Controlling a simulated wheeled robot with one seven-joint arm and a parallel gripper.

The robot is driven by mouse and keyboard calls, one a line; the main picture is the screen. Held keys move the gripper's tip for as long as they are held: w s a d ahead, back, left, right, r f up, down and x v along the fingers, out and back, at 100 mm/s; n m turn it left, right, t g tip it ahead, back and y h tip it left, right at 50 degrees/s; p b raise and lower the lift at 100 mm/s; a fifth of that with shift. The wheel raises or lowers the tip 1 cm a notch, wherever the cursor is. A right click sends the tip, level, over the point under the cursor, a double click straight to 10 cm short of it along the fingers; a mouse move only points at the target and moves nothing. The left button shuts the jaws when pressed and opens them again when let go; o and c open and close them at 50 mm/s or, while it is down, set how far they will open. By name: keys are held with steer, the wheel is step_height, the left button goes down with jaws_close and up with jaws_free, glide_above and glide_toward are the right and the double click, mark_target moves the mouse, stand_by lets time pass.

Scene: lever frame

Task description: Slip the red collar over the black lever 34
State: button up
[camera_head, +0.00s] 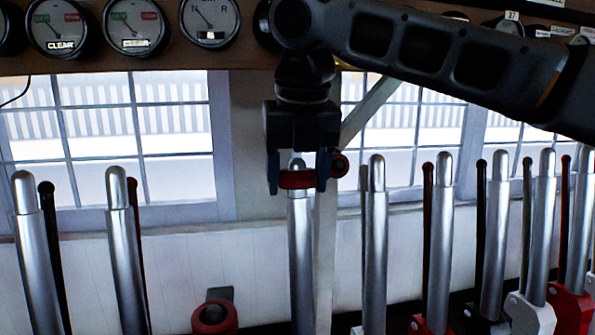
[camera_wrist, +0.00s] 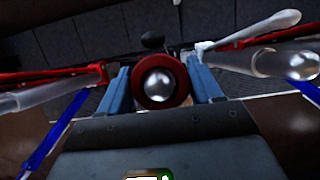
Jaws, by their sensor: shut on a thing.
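The red collar (camera_head: 297,180) is held between the two blue fingers of my gripper (camera_head: 297,177). It also shows as a ring between the fingers in the wrist view (camera_wrist: 160,104). A silver lever handle (camera_head: 300,245) stands upright under my gripper. Its rounded tip shows just above the collar in the head view. In the wrist view the shiny tip (camera_wrist: 159,84) sits inside the ring's hole, so the collar is around the top of this handle. I cannot read a number on this lever or see its lower part.
Other silver levers stand on both sides, the nearest at right (camera_head: 375,230) and left (camera_head: 122,240). A red ring-shaped part (camera_head: 214,318) is low at left. A small red round part (camera_head: 340,163) is beside my right finger. Gauges (camera_head: 60,27) line the shelf above.

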steer(key=o, duration=1)
steer(key=shift+o, duration=0.6)
steer(key=shift+r, duration=0.1)
steer(key=p+v, duration=0.9)
stand_by(0.5)
